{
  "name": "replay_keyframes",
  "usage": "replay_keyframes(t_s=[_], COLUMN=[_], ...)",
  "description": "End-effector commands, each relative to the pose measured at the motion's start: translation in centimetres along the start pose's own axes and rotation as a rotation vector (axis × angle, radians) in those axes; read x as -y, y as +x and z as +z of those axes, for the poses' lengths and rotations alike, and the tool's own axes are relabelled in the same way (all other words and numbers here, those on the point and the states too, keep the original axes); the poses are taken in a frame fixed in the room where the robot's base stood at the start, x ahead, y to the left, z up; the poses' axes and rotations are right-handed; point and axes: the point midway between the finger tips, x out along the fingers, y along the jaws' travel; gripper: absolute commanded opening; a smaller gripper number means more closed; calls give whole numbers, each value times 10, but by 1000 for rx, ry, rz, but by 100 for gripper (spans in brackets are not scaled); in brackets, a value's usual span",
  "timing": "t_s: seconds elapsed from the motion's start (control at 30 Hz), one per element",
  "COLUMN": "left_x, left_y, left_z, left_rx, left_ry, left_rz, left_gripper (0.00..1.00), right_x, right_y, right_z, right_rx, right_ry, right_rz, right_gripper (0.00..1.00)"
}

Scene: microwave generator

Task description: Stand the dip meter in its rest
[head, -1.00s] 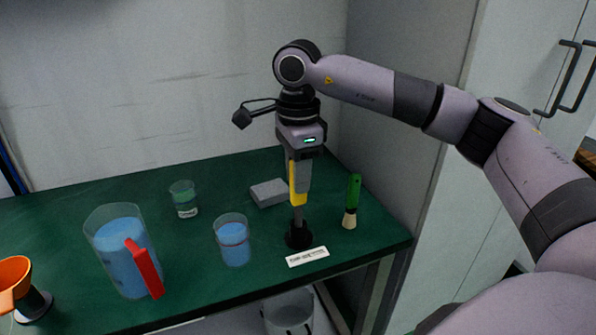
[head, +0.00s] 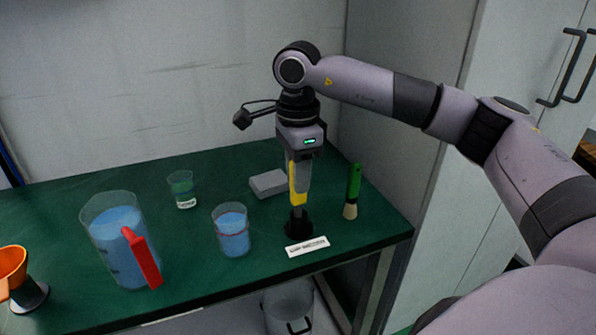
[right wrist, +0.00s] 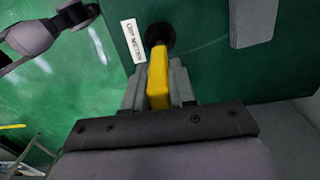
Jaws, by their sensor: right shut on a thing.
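The dip meter (head: 294,185) has a yellow body and stands upright in my right gripper (head: 300,190), which is shut on it. Its yellow body also shows in the right wrist view (right wrist: 158,78), between the grey fingers. The rest (head: 299,228) is a round black holder on the green table, directly below the gripper. The rest also shows in the right wrist view (right wrist: 159,34), at the far end of the meter. The meter's lower end is at the top of the rest; I cannot tell how deep it sits. My left gripper is not in view.
A white label (head: 307,246) lies in front of the rest. A green-handled brush (head: 353,185) stands to its right, a grey block (head: 269,183) behind.

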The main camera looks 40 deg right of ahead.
Motion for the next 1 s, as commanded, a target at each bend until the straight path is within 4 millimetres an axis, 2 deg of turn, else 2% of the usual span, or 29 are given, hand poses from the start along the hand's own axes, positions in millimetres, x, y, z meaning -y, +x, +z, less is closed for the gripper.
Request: replay_keyframes(t_s=[0.27, 0.3, 0.4, 0.73, 1.0], left_x=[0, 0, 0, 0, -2], left_y=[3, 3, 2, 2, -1], left_z=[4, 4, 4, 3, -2], left_rx=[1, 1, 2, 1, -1], left_ry=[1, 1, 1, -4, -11], left_rz=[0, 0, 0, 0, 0], left_gripper=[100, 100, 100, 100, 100], right_x=[0, 0, 0, 0, 0], right_y=[8, 7, 7, 3, -39], right_z=[0, 0, 0, 0, 0], right_rx=[0, 1, 0, 0, 2], right_ry=[0, 0, 0, 0, 0], right_rz=[0, 0, 0, -1, -2], right_gripper=[0, 28, 55, 55, 55])
